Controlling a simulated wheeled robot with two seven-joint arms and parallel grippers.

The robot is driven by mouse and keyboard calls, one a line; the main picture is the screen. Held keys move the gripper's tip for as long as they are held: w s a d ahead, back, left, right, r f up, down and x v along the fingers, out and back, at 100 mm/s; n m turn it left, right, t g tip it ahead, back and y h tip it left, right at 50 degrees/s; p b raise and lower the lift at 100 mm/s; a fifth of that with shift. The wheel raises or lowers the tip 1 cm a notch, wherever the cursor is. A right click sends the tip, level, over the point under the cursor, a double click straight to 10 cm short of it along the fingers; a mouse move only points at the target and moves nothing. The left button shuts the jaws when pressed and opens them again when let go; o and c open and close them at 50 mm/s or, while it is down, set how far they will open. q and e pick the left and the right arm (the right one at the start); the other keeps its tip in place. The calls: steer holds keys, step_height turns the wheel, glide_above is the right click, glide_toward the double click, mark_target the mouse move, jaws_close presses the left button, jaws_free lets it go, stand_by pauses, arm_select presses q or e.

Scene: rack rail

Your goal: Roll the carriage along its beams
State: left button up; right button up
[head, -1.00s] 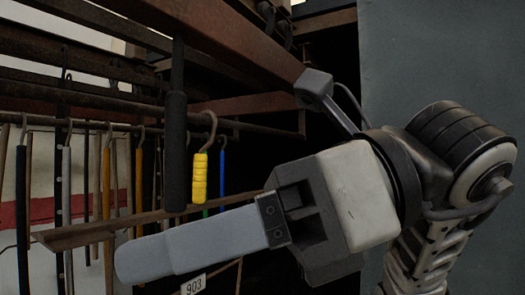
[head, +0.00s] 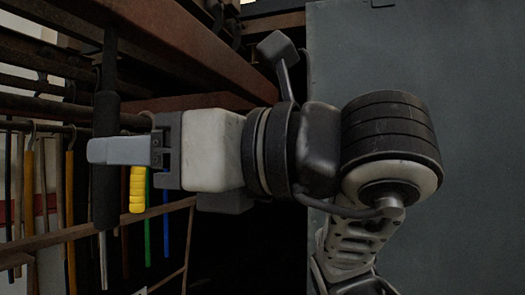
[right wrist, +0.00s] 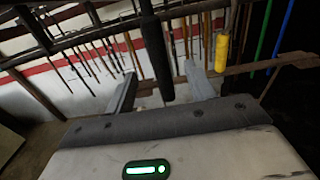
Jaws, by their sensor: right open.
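A black padded handle (head: 105,160) hangs upright on a thin dark rod below the rusty overhead beams (head: 170,45). I cannot clearly make out the carriage itself among the beams. My right gripper (head: 100,151) reaches in level from the right, its near finger crossing in front of the handle. In the right wrist view, the handle (right wrist: 157,50) hangs between the two spread fingers of the right gripper (right wrist: 160,88), with a gap on each side. The gripper is open. The far finger is hidden in the head view. My left gripper is out of view.
A yellow grip (head: 137,190) hangs just right of the handle, close below my right gripper. Green and blue rods hang beside it. Several long tools hang from a rail at left. A slanted rusty bar (head: 60,238) crosses below. A grey panel (head: 450,100) stands at right.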

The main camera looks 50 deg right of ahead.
steer(key=shift+x, duration=2.8)
steer(key=shift+c, duration=0.3)
jaws_close()
